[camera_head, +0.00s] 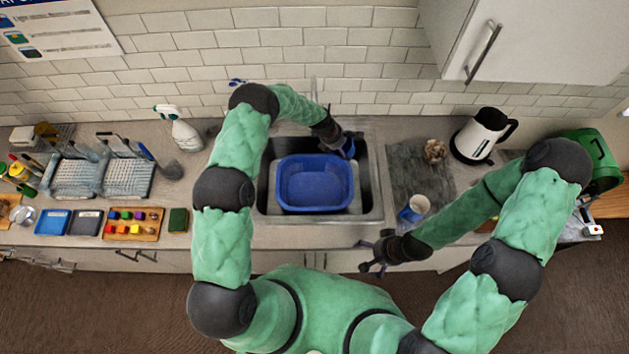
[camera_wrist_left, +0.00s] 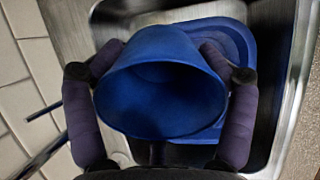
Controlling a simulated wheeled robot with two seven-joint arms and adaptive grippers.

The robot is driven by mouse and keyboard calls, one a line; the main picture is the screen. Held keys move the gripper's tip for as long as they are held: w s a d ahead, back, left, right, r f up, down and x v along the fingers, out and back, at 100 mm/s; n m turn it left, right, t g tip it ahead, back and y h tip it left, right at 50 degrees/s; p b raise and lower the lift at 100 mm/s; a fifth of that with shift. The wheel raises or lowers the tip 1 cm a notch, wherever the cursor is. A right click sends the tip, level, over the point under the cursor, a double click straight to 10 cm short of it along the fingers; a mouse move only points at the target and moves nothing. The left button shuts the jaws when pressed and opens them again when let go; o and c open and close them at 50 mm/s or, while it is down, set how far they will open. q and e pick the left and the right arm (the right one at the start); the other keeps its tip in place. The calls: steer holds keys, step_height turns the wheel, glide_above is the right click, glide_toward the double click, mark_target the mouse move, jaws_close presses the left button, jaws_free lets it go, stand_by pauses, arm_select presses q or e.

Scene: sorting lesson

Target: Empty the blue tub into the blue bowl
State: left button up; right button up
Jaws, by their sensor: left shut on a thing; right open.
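A round blue tub (camera_wrist_left: 165,42) is between the fingers of my left gripper (camera_wrist_left: 160,78), which is shut on it. In the left wrist view its mouth faces the camera; the inside is dark and I cannot tell what it holds. In the head view the tub (camera_head: 348,147) is small and partly hidden by my gripper (camera_head: 340,140), at the back right rim of the large blue bowl (camera_head: 315,202). The bowl sits in the sink, its visible inside plain blue; it also shows behind the tub in the left wrist view (camera_wrist_left: 242,40). My right gripper (camera_head: 374,258) is open and empty in front of the counter edge.
The steel sink (camera_head: 375,207) surrounds the bowl, with a faucet (camera_head: 313,90) behind. A blue and white cup (camera_head: 415,208) and a kettle (camera_head: 481,136) stand to the right. A spray bottle (camera_head: 184,133), dish rack (camera_head: 75,175) and wooden block tray (camera_head: 133,224) are on the left.

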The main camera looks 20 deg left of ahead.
arm_select(q)
steer(key=d+f+y+b, duration=0.1)
steer(key=f+b, duration=0.4)
steer(key=w+d+f+g+y+b, duration=0.1)
steer(key=f+b, duration=0.3)
steer(key=b, duration=0.1)
steer(key=d+f+g+y+b, duration=0.1)
steer(key=f+b, duration=0.4)
steer(key=shift+w+f+y+b, duration=0.3)
steer(key=shift+w+f+y, duration=0.05)
steer(key=shift+y, duration=0.05)
steer(key=shift+w+r+g+y+b, duration=0.1)
steer(key=shift+r+g+y+b, duration=0.15)
steer(key=shift+b, duration=0.35)
stand_by(0.6)
